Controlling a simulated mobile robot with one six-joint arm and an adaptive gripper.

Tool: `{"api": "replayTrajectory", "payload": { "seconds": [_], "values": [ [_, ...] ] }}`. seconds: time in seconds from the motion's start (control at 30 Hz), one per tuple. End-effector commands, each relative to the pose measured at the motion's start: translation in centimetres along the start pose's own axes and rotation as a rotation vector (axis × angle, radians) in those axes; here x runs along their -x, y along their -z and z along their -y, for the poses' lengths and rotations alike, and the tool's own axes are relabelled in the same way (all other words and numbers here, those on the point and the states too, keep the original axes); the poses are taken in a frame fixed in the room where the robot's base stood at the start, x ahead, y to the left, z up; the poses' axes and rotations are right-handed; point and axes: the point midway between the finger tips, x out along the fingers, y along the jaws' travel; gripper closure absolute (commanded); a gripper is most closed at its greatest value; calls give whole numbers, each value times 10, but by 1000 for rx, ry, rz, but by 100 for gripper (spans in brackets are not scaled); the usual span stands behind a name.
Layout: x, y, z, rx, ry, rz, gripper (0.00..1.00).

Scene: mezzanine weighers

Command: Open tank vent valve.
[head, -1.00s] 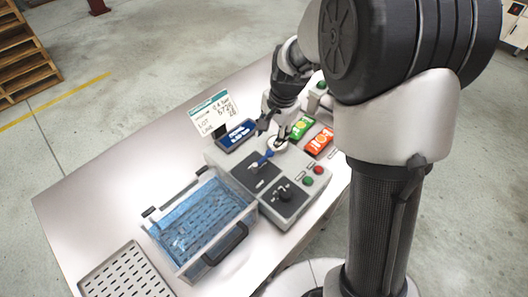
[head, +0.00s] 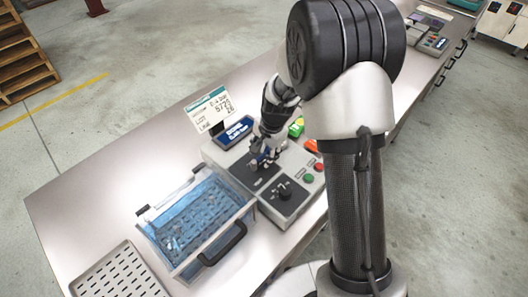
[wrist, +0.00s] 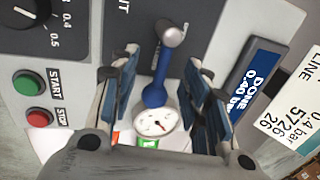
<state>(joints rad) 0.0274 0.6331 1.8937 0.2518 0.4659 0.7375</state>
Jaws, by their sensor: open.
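The vent valve is a blue lever (wrist: 155,94) with a pale round knob on its end, set on the grey control unit (head: 222,160). In the wrist view its knob points up and slightly right. My gripper (wrist: 160,95) is open, with one finger on each side of the lever and a gap to both. In the head view my gripper (head: 262,160) is low over the unit's dark plate and mostly hides the lever. A round dial gauge (wrist: 155,121) shows just beyond the lever's blue hub.
A blue display (wrist: 252,88) reads DONE, 0.40 bar. A label card (head: 209,109) stands behind it. A black knob (head: 284,190) and green and red buttons (head: 307,179) are on the unit. A clear blue basket (head: 200,222) and slotted tray (head: 118,275) lie left.

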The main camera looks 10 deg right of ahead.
Motion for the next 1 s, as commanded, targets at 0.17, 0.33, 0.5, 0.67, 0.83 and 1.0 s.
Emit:
{"api": "replayTrajectory", "payload": {
  "seconds": [0.17,0.33,0.5,0.67,0.83,1.0],
  "values": [
    [0,0,0,0,0,0,66],
    [0,0,0,0,0,0,77],
    [0,0,0,0,-1,1,88],
    [0,0,0,-1,-1,1,99],
    [0,0,0,-1,-1,1,100],
    [0,0,-1,0,-1,1,100]
  ]
}}
